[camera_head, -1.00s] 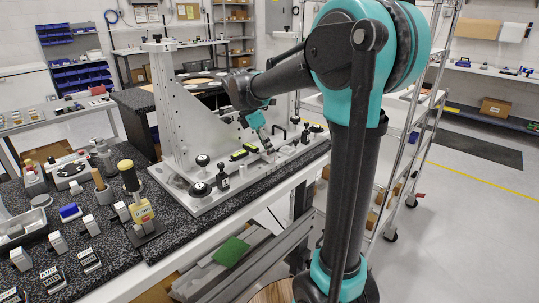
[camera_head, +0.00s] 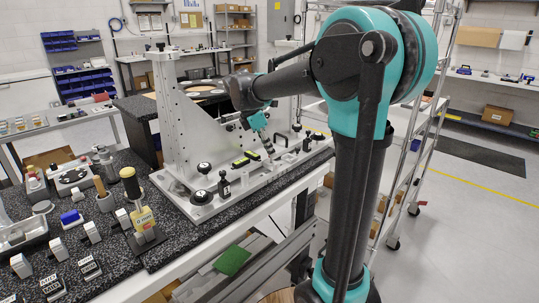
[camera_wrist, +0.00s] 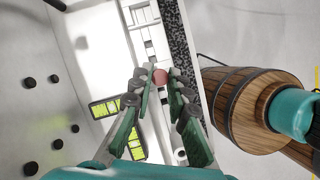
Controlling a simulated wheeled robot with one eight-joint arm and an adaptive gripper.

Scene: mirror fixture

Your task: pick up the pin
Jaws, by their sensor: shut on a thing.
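My gripper (camera_wrist: 162,78) is shut on a small reddish round piece (camera_wrist: 160,77), which I take to be the pin, held between its fingertips in the wrist view. Only the end of the piece shows; its length is hidden. In the head view my gripper (camera_head: 268,148) points down at the base of the mirror fixture (camera_head: 198,206), right of the upright plate. The pin is too small to make out there. Whether it is clear of the fixture base cannot be told.
The tall perforated plate (camera_head: 172,110) rises left of my gripper. Black knobs (camera_head: 203,195) and yellow-marked bars (camera_head: 241,162) stand on the fixture base. A yellow-handled tool (camera_head: 144,218) stands on the dark granite bench. Open floor lies to the right.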

